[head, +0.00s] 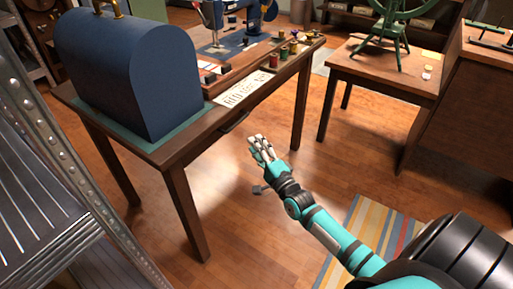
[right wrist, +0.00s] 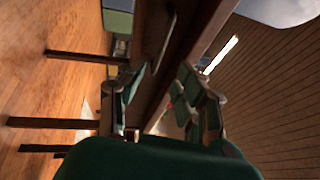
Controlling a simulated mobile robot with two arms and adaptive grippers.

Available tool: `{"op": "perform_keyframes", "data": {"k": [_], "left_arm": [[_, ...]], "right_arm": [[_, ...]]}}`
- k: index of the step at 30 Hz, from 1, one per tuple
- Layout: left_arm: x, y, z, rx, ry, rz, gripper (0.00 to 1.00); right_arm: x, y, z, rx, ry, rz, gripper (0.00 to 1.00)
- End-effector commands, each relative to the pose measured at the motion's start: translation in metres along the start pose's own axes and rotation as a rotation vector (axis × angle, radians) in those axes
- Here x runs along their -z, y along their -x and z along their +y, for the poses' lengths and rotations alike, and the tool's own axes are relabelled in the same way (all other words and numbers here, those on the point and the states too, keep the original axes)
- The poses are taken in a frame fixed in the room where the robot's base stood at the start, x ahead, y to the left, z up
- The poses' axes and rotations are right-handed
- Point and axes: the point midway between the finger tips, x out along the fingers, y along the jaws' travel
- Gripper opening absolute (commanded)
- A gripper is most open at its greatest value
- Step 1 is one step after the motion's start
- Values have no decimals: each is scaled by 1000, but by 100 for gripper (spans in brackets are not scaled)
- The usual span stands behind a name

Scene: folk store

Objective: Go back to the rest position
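My right gripper (head: 260,146) reaches out over the wooden floor, in front of the sewing table (head: 178,190) and apart from it in the head view. Its fingers stand spread in the right wrist view (right wrist: 163,85), with nothing held between them; the table's dark wood lies behind them. My left gripper is not in the head view.
A blue domed case (head: 130,75), a blue sewing machine (head: 225,25) and several thread spools (head: 284,53) stand on the table. A metal rack (head: 75,160) is at left. A green spinning wheel (head: 398,20) stands at right. A striped rug (head: 375,230) lies below.

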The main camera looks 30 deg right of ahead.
Motion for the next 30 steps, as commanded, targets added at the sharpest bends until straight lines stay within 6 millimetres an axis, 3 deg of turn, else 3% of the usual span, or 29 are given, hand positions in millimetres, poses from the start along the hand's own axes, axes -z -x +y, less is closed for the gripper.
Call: {"op": "perform_keyframes", "data": {"k": [17,20,23,27,30], "left_arm": [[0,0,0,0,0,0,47],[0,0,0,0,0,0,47],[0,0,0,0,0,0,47],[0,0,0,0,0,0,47],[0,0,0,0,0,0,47]], "right_arm": [[-3,2,2,-10,10,-5,34],[-20,10,12,-70,80,-39,34],[-55,28,31,-194,242,-120,34],[-108,78,58,-408,582,-305,34],[-134,121,70,-543,830,-458,34]]}}
